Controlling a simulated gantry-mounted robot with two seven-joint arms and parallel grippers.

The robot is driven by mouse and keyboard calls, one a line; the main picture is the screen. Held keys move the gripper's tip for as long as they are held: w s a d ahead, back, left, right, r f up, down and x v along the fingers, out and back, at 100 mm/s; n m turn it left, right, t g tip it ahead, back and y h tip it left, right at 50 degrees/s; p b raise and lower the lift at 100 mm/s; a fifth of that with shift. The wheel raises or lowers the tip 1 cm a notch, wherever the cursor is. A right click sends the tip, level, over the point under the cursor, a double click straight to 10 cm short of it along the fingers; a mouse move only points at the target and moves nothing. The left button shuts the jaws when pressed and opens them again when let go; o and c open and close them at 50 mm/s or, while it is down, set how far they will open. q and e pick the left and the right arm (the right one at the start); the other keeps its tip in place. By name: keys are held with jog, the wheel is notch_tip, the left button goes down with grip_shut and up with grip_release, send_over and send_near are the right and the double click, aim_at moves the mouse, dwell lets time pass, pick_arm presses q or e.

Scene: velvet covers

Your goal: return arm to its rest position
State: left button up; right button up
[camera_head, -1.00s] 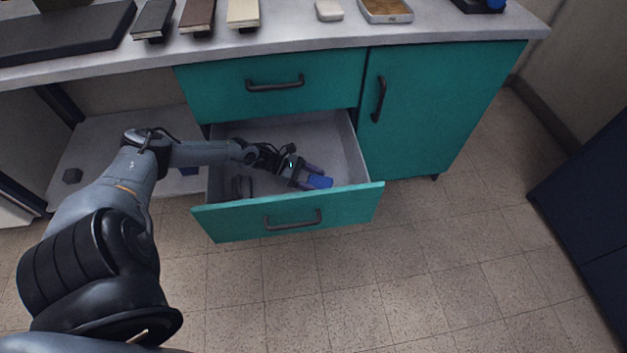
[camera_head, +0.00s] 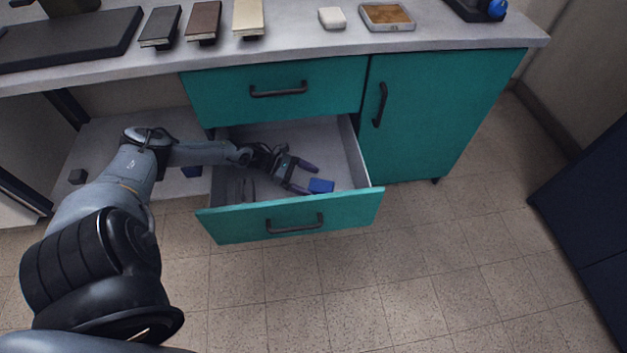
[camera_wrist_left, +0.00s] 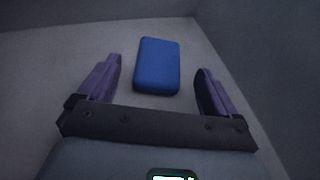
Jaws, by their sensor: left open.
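My left gripper (camera_head: 303,178) reaches into the open lower drawer (camera_head: 345,203) in the head view. Its jaws are open and empty. A blue block (camera_head: 321,186) lies on the drawer floor close to the fingertips. In the left wrist view the blue block (camera_wrist_left: 157,66) lies ahead, between the lines of the two spread purple fingers (camera_wrist_left: 158,80), touching neither. My right gripper is in neither view.
The teal drawer front and side walls surround the gripper. A closed upper drawer (camera_head: 277,90) is above and a closed cabinet door (camera_head: 440,110) to the right. The floor in front is clear.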

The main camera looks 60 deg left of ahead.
pick_arm(q)
jog(key=shift+s+a+r, duration=0.15)
jog(key=shift+s+a, duration=0.15)
jog(key=shift+s, duration=0.05)
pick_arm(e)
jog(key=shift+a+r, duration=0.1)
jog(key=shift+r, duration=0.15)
